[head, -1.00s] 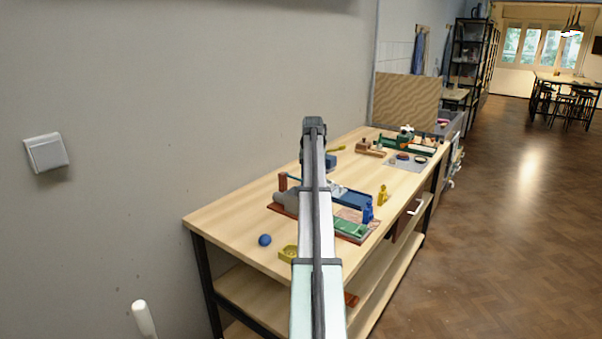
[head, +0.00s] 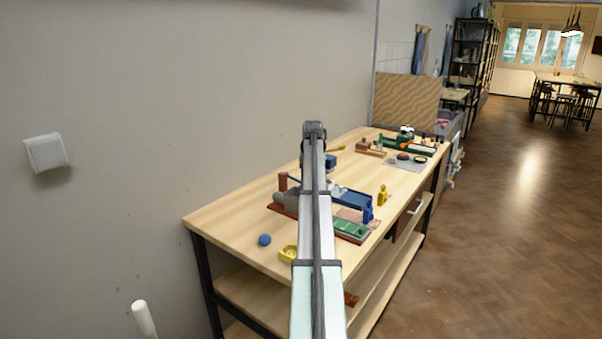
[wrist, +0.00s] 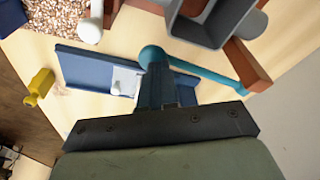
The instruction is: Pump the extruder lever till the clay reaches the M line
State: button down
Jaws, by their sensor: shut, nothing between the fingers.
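The extruder stands on the workbench, and its grey body (head: 287,203) shows left of my arm in the head view. In the wrist view its teal lever (wrist: 205,72) runs from a red-brown post at right to a round knob (wrist: 152,57). My gripper (wrist: 154,72) is shut and empty right at the knob; I cannot tell whether it touches. A blue tray (wrist: 80,68) lies behind the fingers with a whitish piece (wrist: 124,82) in it. It also shows in the head view (head: 352,198). I cannot make out the M line. My arm hides part of the extruder.
A blue ball (head: 264,240) and a yellow dish (head: 289,254) are near the bench's front left. A green tray (head: 351,229) and a yellow item (head: 382,195) lie right of my arm. More tools (head: 408,140) stand at the far end. A wall runs along the left.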

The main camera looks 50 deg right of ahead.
jog(key=shift+x, duration=0.95)
jog(key=shift+s+a+f, duration=0.15)
jog(key=w+d+v, duration=0.1)
jog(key=v, duration=0.8)
jog(key=shift+d+r, duration=0.25)
jog(key=shift+r, duration=0.2)
jog(key=shift+f, duration=0.15)
dwell(0.6)
